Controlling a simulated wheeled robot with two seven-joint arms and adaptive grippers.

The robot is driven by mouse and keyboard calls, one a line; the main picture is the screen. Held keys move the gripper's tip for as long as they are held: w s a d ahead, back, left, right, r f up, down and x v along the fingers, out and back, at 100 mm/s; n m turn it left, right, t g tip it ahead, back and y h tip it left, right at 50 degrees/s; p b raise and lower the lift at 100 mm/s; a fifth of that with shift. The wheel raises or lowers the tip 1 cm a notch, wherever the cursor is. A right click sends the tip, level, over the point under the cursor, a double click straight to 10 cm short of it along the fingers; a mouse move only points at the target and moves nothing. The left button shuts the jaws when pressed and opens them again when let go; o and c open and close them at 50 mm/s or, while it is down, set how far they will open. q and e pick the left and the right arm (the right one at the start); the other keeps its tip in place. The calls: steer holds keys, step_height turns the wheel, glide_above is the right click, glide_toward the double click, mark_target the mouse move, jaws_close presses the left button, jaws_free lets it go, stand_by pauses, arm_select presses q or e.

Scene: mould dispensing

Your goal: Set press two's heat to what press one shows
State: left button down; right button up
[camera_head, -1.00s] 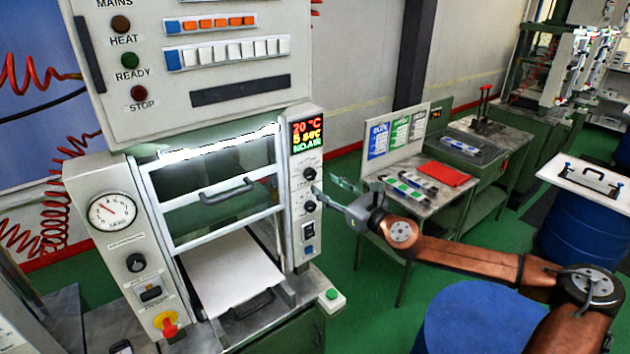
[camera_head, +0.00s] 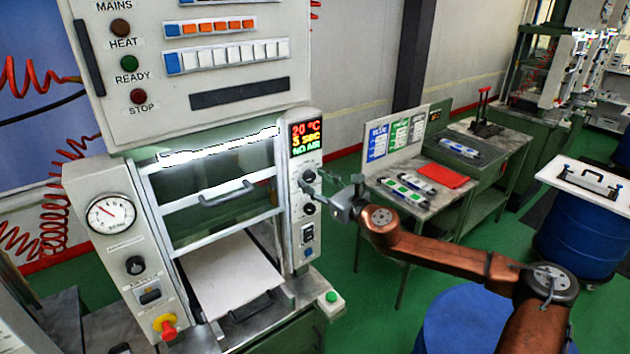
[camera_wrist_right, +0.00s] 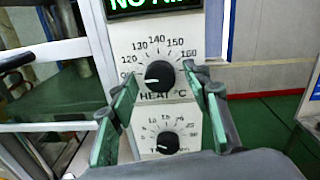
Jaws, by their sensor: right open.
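The press in front of me has a narrow control strip with a lit display (camera_head: 306,138) reading 20 °C, 5 SEC, NO AIR. Below the display is the black heat dial (camera_head: 309,176). In the right wrist view the heat dial (camera_wrist_right: 160,75) has a white mark pointing left, below the 120 figure. My right gripper (camera_head: 325,188) is open at the strip. In the wrist view its green-padded fingers (camera_wrist_right: 160,85) stand either side of the heat dial, apart from it. My left gripper is not in view.
The time dial (camera_wrist_right: 168,142) sits just below the heat dial. The press has a guard handle (camera_head: 228,192), a pressure gauge (camera_head: 111,214) and a red-yellow stop knob (camera_head: 165,326). A side table (camera_head: 437,206) and blue drums (camera_head: 583,240) stand to the right.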

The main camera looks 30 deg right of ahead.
steer(key=shift+c, duration=0.3)
steer(key=c, duration=1.1)
